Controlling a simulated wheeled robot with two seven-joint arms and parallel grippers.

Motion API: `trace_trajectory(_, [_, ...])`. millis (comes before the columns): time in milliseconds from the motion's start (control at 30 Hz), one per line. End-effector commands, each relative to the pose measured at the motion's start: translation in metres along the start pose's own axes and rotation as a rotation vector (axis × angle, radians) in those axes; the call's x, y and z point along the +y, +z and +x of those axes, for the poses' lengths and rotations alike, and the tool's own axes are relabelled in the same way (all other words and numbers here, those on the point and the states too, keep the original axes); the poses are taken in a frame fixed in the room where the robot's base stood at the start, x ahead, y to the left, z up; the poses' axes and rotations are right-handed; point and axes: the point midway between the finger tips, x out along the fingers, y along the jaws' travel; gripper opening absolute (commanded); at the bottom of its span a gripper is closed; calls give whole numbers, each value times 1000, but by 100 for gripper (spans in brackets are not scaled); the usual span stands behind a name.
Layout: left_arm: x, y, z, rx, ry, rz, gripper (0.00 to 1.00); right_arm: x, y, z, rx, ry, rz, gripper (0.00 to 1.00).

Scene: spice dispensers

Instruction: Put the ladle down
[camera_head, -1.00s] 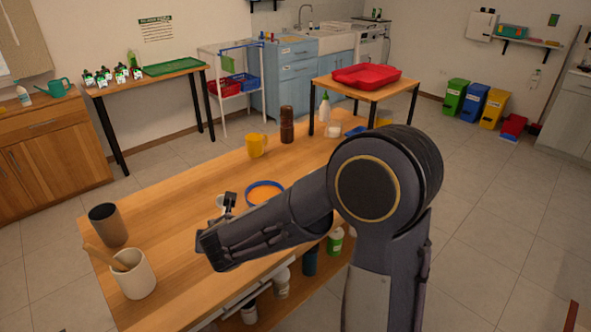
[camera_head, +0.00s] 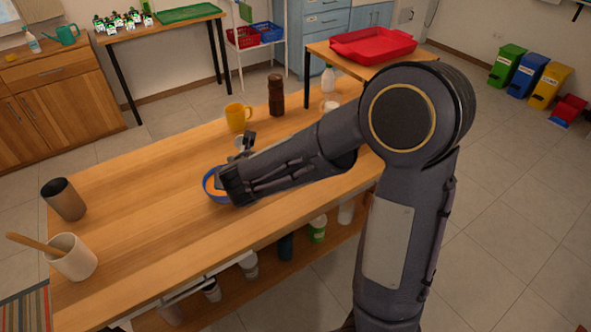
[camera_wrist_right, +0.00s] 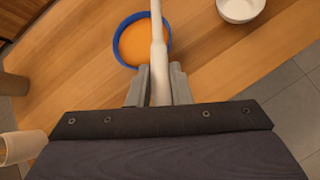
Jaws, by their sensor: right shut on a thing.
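My right gripper (camera_wrist_right: 157,85) is shut on the pale handle of the ladle (camera_wrist_right: 158,55) in the right wrist view. The handle runs up the picture, across a round dish with a blue rim (camera_wrist_right: 118,38) and orange inside; its far end is cut off by the top edge. In the head view, the end of my right arm (camera_head: 232,186) is above the table and partly covers the blue-rimmed dish (camera_head: 208,190). The ladle is hidden there. I cannot tell whether it touches the dish. My left gripper is not in view.
A white bowl (camera_wrist_right: 240,10) stands right of the dish in the wrist view. On the wooden table (camera_head: 130,220) stand a yellow mug (camera_head: 238,118), a brown mill (camera_head: 276,95), a dark cup (camera_head: 65,200) and a white crock (camera_head: 75,258). The table's left middle is clear.

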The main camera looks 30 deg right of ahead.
Motion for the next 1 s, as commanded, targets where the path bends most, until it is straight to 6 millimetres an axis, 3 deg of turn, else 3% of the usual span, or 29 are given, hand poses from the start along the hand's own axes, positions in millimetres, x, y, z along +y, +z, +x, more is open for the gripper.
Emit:
trace_trajectory(467, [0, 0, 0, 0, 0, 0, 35, -4, -2, 2, -4, 13, -15, 0])
trace_trajectory(1000, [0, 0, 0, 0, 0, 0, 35, -28, -53, 7, 62, 199, -209, 0])
